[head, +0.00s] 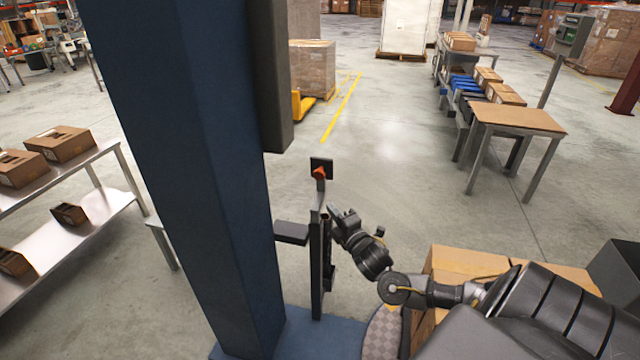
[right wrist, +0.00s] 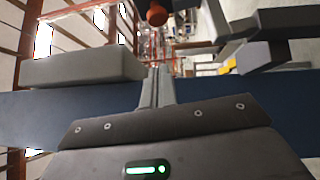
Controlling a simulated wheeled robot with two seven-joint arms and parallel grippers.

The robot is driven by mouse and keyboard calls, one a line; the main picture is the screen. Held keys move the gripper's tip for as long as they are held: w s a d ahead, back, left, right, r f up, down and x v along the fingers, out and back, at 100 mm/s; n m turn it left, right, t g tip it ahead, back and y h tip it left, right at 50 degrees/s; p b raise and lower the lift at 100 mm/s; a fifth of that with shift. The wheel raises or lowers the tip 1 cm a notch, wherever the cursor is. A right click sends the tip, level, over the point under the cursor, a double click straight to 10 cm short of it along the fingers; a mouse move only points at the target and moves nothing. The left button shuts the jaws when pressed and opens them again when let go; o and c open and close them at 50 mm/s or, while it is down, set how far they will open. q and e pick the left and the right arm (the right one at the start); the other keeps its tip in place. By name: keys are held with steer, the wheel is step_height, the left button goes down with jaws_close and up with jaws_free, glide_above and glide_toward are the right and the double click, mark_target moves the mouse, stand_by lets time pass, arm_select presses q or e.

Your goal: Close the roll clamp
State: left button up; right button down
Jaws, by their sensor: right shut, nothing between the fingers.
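A dark upright post (head: 317,265) stands beside the blue column (head: 200,160). At its top is a small dark plate (head: 327,163) with an orange-red knob (head: 319,172), which looks like the roll clamp's handle. The knob also shows in the right wrist view (right wrist: 157,14), at the top centre, beyond the fingertips. My right gripper (head: 334,210) is shut and empty, just right of the post's upper part and below the knob. Its closed fingers also show in the right wrist view (right wrist: 157,86). I cannot tell whether they touch the post. My left gripper is out of view.
A dark grey block (head: 291,233) juts out between column and post. Cardboard boxes (head: 460,262) stand below my right arm. A steel shelf (head: 70,235) with cartons is at left, and a conveyor with a wooden-topped table (head: 518,119) at right. The floor behind the post is clear.

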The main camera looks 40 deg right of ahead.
glide_toward(314, 175)
steer(key=w+a, duration=0.2)
steer(key=w, duration=0.1)
steer(key=shift+w+d+r+p, duration=0.2)
steer(key=shift+w+d+p, duration=0.4)
steer(key=shift+w+d, duration=0.6)
steer(key=shift+d, duration=0.2)
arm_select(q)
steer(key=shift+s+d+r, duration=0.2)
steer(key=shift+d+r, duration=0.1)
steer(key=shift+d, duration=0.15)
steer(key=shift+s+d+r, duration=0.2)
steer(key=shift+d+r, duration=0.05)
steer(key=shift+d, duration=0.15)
arm_select(e)
steer(key=shift+w+d, duration=0.1)
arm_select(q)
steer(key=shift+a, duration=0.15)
